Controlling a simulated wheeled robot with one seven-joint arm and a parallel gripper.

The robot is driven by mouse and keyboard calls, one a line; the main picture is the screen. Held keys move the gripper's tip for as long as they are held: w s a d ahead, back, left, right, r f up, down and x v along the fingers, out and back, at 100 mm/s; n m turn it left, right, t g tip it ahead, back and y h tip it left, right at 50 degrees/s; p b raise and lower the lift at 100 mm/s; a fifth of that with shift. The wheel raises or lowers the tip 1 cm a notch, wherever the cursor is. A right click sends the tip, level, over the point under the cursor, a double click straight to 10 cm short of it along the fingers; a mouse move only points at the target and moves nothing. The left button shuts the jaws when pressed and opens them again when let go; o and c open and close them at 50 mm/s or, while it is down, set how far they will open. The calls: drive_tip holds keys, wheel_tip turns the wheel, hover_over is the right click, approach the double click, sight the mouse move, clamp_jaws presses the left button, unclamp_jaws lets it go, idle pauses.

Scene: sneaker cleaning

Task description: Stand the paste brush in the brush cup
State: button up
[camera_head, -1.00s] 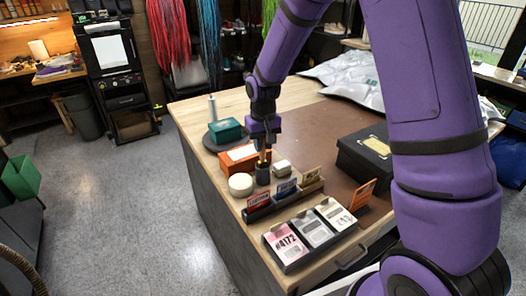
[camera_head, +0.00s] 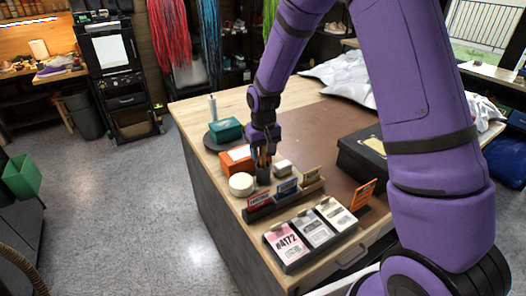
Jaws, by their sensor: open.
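The brush cup (camera_head: 263,175) is a small dark cup on the counter, between a white round tub and a small pale block. My gripper (camera_head: 263,154) points down just above the cup, with its fingers apart. A thin brownish upright piece (camera_head: 262,160), likely the paste brush, shows between the fingers and over the cup's rim. Its lower part is hidden in the cup. I cannot tell whether a finger touches it.
The white tub (camera_head: 241,184) stands left of the cup, the pale block (camera_head: 282,167) right, and an orange box (camera_head: 237,158) behind. A card rack (camera_head: 285,194) and a ticket tray (camera_head: 312,238) lie in front. A black box (camera_head: 366,153) stands at right; the brown mat between is clear.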

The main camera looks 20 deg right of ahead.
wheel_tip(320, 180, up, 12)
drive_tip(key=shift+s+r, duration=0.1)
drive_tip(key=shift+s+d+r, duration=0.1)
drive_tip(key=shift+s+r, duration=0.05)
drive_tip(key=shift+r, duration=0.15)
drive_tip(key=s+d+r+t, duration=0.2)
drive_tip(key=s+d+r, duration=0.1)
drive_tip(key=s+r, duration=0.6)
drive_tip(key=s+d+r+t, duration=0.1)
drive_tip(key=s+d+r, duration=0.1)
drive_tip(key=s+r, duration=0.7)
drive_tip(key=s+d+f+t, duration=0.1)
drive_tip(key=s+t, duration=0.1)
drive_tip(key=s, duration=1)
drive_tip(key=shift+s+d+f, duration=0.25)
drive_tip(key=shift+d+f, duration=0.1)
drive_tip(key=shift+f, duration=0.05)
